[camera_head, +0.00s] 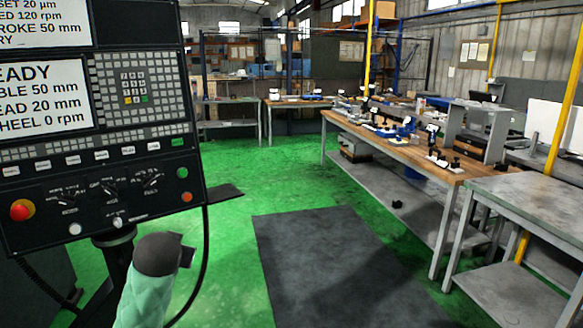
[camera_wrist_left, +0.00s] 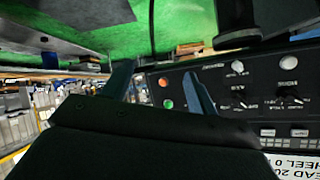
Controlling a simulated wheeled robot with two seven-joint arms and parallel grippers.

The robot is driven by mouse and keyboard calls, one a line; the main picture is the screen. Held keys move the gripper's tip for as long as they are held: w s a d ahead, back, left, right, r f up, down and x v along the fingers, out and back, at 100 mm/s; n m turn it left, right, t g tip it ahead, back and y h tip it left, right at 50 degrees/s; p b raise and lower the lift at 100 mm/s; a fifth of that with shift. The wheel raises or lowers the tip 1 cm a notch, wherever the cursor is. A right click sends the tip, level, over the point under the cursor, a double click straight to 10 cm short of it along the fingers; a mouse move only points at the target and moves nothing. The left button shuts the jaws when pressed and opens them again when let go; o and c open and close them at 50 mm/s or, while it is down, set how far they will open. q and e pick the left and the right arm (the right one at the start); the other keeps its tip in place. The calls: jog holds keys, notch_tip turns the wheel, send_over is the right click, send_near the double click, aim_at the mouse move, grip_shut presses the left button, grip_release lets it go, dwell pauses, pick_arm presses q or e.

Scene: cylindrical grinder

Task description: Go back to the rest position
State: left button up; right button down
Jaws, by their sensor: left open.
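The grinder's control panel (camera_head: 100,130) stands upright at the left of the head view, with two white displays, a keypad, knobs and buttons. My left arm (camera_head: 150,285) comes up from the bottom in front of and below the panel. Its gripper is mostly hidden behind the dark wrist in the head view. In the left wrist view my left gripper (camera_wrist_left: 160,72) has its two fingers apart with nothing between them. The panel's orange button (camera_wrist_left: 163,82) and green button (camera_wrist_left: 168,104) show beyond the fingers. My right gripper is in neither view.
A black cable (camera_head: 205,260) hangs from the panel's right side. A dark mat (camera_head: 330,265) lies on the green floor (camera_head: 235,230). A long wooden workbench (camera_head: 390,145) with small parts and a grey metal table (camera_head: 530,200) stand at the right. The middle floor is clear.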

pick_arm(q)
jog(key=s+d+f+g+h, duration=0.1)
jog(key=s+d+f, duration=0.25)
jog(key=f, duration=0.25)
jog(key=s+d+f+g+h, duration=0.1)
jog(key=s+d+f, duration=0.1)
jog(key=s+f, duration=0.35)
jog(key=s+d+f+g+h, duration=0.1)
jog(key=s+d+f+g, duration=0.2)
jog(key=s+f, duration=1)
jog(key=s+d+f+g+h, duration=0.1)
jog(key=s+d+f+g, duration=0.3)
jog(key=s+f, duration=0.9)
jog(key=s, duration=0.6)
jog(key=shift+s+d+m, duration=0.3)
jog(key=shift+s, duration=0.1)
jog(key=shift+f, duration=0.1)
